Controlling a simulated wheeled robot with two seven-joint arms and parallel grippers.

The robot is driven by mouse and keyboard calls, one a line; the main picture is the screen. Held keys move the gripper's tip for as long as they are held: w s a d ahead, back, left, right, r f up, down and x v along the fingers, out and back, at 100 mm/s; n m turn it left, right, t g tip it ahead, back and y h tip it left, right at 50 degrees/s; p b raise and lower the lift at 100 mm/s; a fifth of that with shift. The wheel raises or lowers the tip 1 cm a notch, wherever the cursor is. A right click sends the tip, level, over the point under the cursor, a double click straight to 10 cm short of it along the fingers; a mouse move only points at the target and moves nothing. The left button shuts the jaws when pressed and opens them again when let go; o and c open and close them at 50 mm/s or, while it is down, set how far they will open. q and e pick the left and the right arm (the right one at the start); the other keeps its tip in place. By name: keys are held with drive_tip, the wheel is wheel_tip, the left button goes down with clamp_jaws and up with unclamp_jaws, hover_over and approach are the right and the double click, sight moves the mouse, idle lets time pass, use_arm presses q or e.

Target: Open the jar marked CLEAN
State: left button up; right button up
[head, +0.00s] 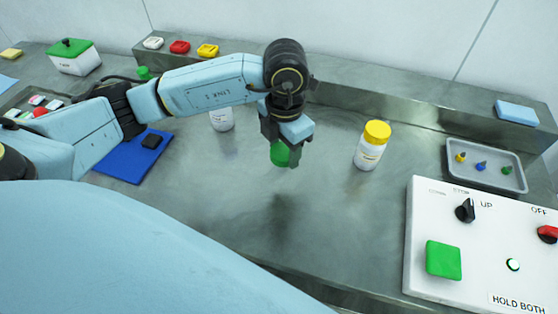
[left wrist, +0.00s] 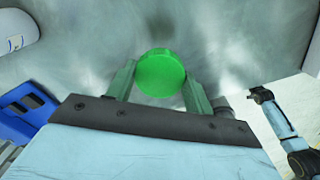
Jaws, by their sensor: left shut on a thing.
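My left gripper (head: 285,152) is shut on a green round lid (head: 280,153), held above the bench and apart from any jar. The lid also shows between the fingers in the left wrist view (left wrist: 160,73). A white jar (head: 221,119) stands behind and left of the gripper, its top hidden by my arm. A white jar with a yellow lid (head: 369,152) stands to the right. I cannot read either label. My right gripper (left wrist: 262,95) shows small at the right of the left wrist view; its jaws are too small to judge.
A blue mat (head: 125,170) with a black block (head: 152,141) lies left. A grey tray (head: 488,168) with small coloured pieces and a white control panel (head: 480,285) are at right. A raised back ledge (head: 400,97) holds coloured items. The bench front middle is clear.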

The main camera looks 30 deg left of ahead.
sight(283, 182)
use_arm(q)
drive_tip(key=shift+f, duration=0.4)
drive_tip(key=shift+n, duration=0.3)
wheel_tip(283, 182, down, 9)
drive_tip(key=shift+f, duration=0.15)
drive_tip(key=shift+f, duration=0.1)
drive_tip(key=shift+c, duration=0.2)
drive_tip(key=o, duration=0.6)
drive_tip(key=shift+f+b, duration=0.1)
drive_tip(key=shift+b, duration=0.25)
drive_tip(key=o, duration=0.5)
